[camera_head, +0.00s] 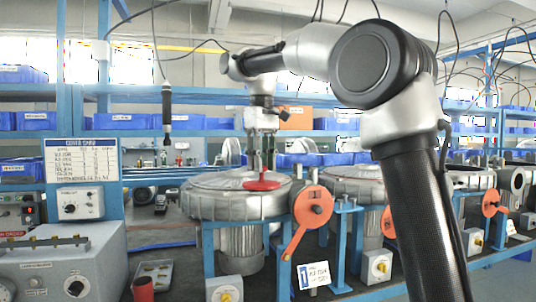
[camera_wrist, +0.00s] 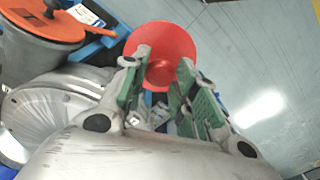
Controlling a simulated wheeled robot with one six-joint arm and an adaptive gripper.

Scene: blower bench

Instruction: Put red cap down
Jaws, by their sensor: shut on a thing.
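The red cap (camera_head: 262,181) is a flat red disc. In the head view it shows against the top of the round metal blower (camera_head: 215,203); I cannot tell whether it touches the blower. My gripper (camera_head: 261,167) points down above the cap and is shut on its middle. In the wrist view the cap (camera_wrist: 163,35) shows as a wide red disc beyond the fingertips of my gripper (camera_wrist: 165,64), with its centre between them. The fingertips hide part of the cap's near side.
An orange lever (camera_head: 313,207) stands right of the blower, near a number sign (camera_head: 313,275). More blowers (camera_head: 350,185) line the bench to the right. A grey control box (camera_head: 60,265), a red cup (camera_head: 143,289) and a small tray (camera_head: 160,272) are at left.

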